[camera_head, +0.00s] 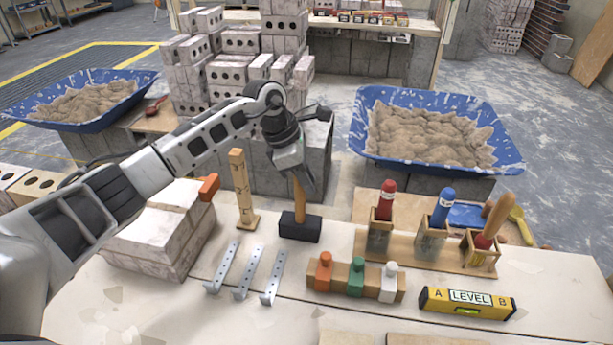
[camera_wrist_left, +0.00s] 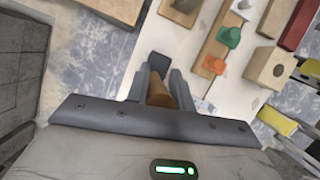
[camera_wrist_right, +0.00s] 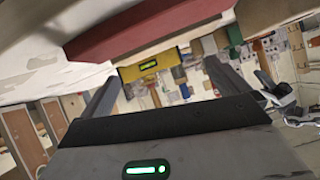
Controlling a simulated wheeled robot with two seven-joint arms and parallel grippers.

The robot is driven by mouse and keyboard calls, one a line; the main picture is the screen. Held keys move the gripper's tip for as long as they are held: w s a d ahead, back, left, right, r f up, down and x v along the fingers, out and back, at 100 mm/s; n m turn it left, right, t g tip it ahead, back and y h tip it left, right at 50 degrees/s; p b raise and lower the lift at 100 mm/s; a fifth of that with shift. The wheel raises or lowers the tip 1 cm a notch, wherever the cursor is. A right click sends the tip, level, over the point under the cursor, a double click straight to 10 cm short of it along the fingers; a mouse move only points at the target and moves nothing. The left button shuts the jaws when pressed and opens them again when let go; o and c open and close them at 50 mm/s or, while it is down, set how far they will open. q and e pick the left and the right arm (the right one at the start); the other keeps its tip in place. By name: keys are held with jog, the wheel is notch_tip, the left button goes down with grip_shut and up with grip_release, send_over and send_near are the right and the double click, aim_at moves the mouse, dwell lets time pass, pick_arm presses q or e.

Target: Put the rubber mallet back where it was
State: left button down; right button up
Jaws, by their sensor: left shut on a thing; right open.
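The rubber mallet has a black block head (camera_head: 300,227) and a wooden handle (camera_head: 299,200) that points up. My left gripper (camera_head: 298,183) is shut on the upper handle, with the head down at the bench top; I cannot tell whether the head touches it. The left wrist view shows the handle (camera_wrist_left: 160,93) between the fingers and the dark head (camera_wrist_left: 158,65) beyond. My right gripper (camera_wrist_right: 162,80) shows only in its own wrist view, open and empty.
A marked wooden post (camera_head: 241,190) stands left of the mallet. Metal straps (camera_head: 246,272) lie in front. A rack with colored pegs (camera_head: 356,279), a yellow level (camera_head: 467,302) and tool holders (camera_head: 427,246) stand to the right. Pale blocks (camera_head: 158,232) are at left.

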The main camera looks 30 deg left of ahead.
pick_arm(q)
jog(key=shift+f, duration=0.15)
pick_arm(e)
jog(key=shift+f, duration=0.2)
pick_arm(q)
jog(key=c, duration=1.1)
grip_release()
jog(key=shift+f, duration=0.15)
pick_arm(e)
jog(key=shift+r, duration=0.25)
pick_arm(q)
jog(key=v, duration=1.6)
pick_arm(e)
jog(key=shift+f, duration=0.15)
jog(key=shift+s, duration=0.1)
